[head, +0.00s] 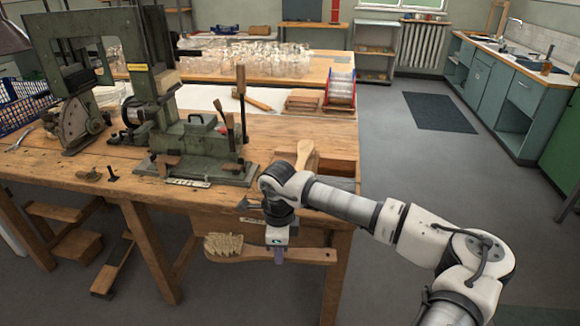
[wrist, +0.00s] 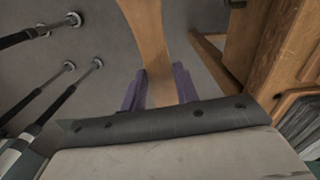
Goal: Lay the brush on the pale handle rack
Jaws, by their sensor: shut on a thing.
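The brush is a wooden one with a long handle (head: 310,256) and pale bristles (head: 222,244) pointing up at its left end. My gripper (head: 279,256) is shut on the handle, in front of the bench and below its top. In the wrist view the handle (wrist: 150,45) runs between the purple fingers of my gripper (wrist: 160,88); the bristles are out of that view. A pale wooden handle-shaped piece (head: 304,154) stands at the bench's right end by a wooden tray-like frame (head: 343,168). I cannot tell for certain which part is the rack; my arm partly hides this area.
A green machine (head: 205,145) stands on the wooden bench (head: 80,150), left of my gripper. A wire spool (head: 340,88) and small wooden racks (head: 302,101) lie further back. A second table behind holds glassware (head: 235,55). The floor (head: 415,170) right of the bench is open.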

